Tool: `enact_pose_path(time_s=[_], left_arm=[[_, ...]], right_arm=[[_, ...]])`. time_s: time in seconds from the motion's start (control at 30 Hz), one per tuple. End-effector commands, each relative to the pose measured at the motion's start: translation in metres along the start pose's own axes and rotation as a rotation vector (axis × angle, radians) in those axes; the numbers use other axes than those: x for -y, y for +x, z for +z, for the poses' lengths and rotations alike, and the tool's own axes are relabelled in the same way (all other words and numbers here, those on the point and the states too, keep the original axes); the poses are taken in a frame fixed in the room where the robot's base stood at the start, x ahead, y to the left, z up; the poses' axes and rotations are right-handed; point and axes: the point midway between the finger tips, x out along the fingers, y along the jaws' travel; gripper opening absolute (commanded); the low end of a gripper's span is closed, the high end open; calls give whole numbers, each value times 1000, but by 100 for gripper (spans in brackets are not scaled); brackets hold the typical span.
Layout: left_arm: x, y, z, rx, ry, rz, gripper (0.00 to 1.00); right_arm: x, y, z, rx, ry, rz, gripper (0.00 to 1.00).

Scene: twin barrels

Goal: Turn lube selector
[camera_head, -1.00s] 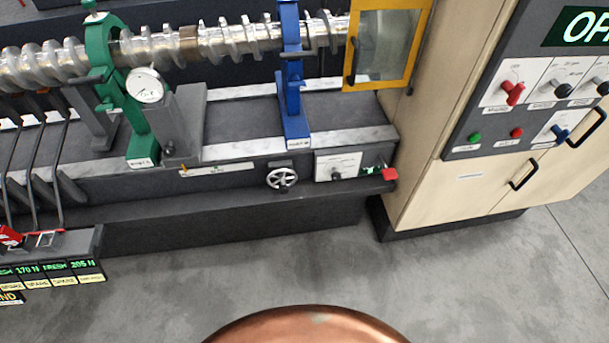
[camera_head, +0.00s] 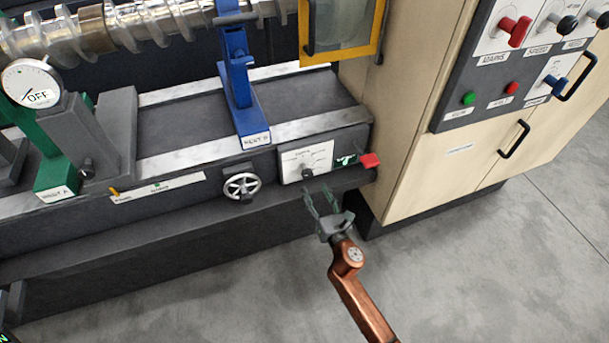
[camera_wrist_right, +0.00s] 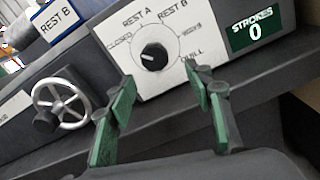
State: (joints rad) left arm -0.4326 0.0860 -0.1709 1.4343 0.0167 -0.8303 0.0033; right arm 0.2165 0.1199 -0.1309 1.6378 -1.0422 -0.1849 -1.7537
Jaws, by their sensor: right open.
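The lube selector is a round black knob (camera_wrist_right: 153,55) on a white dial plate (camera_wrist_right: 180,28). Labels around it read CLOSED, REST A and REST B; others are partly hidden. Its pale mark points left, near the CLOSED side. In the head view the dial plate (camera_head: 306,158) sits on the front of the machine bed. My right gripper (camera_head: 318,194) is open and empty, just in front of and below the plate. In the wrist view its fingers (camera_wrist_right: 159,73) stand apart on either side below the knob, not visibly touching it. My left gripper is out of view.
A handwheel (camera_head: 241,186) is left of the plate. A STROKES display (camera_wrist_right: 256,29) reading 0 and a red handle (camera_head: 370,160) are on its right. A dark ledge (camera_head: 290,208) runs below. The cabinet (camera_head: 405,170) stands at right; the floor in front is clear.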

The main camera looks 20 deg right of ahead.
Motion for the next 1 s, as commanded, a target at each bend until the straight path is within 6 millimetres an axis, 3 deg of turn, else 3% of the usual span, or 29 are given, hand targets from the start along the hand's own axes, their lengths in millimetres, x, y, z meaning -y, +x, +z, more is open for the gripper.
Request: enact_pose_path(time_s=[0.17, 0.53, 0.93, 1.0], left_arm=[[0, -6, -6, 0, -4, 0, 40], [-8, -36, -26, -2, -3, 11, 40], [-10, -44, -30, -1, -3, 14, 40], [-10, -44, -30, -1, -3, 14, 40]], right_arm=[[-6, 18, 12, 25, -47, 8, 47], [-5, 70, 10, 21, -40, 8, 47], [-5, 79, 12, 21, -40, 7, 47], [-5, 79, 12, 21, -40, 7, 43]])
